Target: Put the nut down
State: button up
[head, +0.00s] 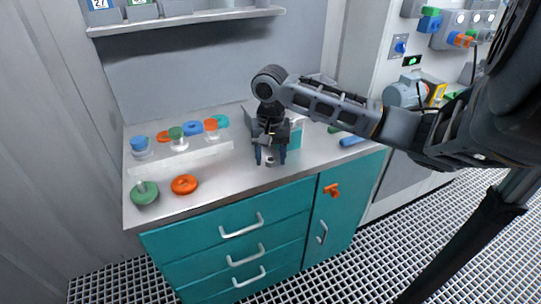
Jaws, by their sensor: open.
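My gripper (270,157) points down over the middle of the worktop, its two blue fingertips apart and close to the surface. It is open. A small grey piece shows between the fingertips; I cannot tell whether it is a nut or part of the gripper. An orange ring-shaped piece (185,185), which may be a nut, lies flat on the worktop left of my gripper. A green round piece (145,194) with a pale stem lies left of it, near the front left corner.
A pale raised rack (178,160) holds several blue, green and orange capped pieces at the back left. A teal block (295,137) stands just behind my gripper. A blue cylinder (352,141) lies to the right. The worktop's front middle (225,182) is clear.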

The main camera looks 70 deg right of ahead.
notch_tip(320, 180, up, 12)
jog(key=w+a+n+t+y, duration=0.3)
jog(key=w+a+t, duration=0.4)
jog(key=w+a, duration=1)
jog(key=w+a+r+t+y, duration=0.1)
jog(key=w+a+t, duration=0.25)
jog(key=a, duration=0.55)
jog(key=w+a+r+t, duration=0.15)
jog(key=a+t, duration=0.25)
jog(key=a, duration=0.4)
jog(key=s+a+f+h, duration=0.2)
jog(key=s+a+f, duration=0.25)
jog(key=s, duration=0.45)
jog(key=s+a+f+h, duration=0.3)
jog(key=s+f, duration=0.2)
jog(key=s, duration=0.3)
jog(key=s+d+r+n, duration=0.1)
jog(key=s+n, duration=0.4)
jog(key=s, duration=0.5)
jog(key=s+d+r+n+y, duration=0.1)
jog(key=s+d+n, duration=0.3)
jog(key=s, duration=0.7)
jog(key=shift+d+r+n, duration=0.15)
jog(key=shift+r+n, duration=0.25)
jog(key=shift+n, duration=0.8)
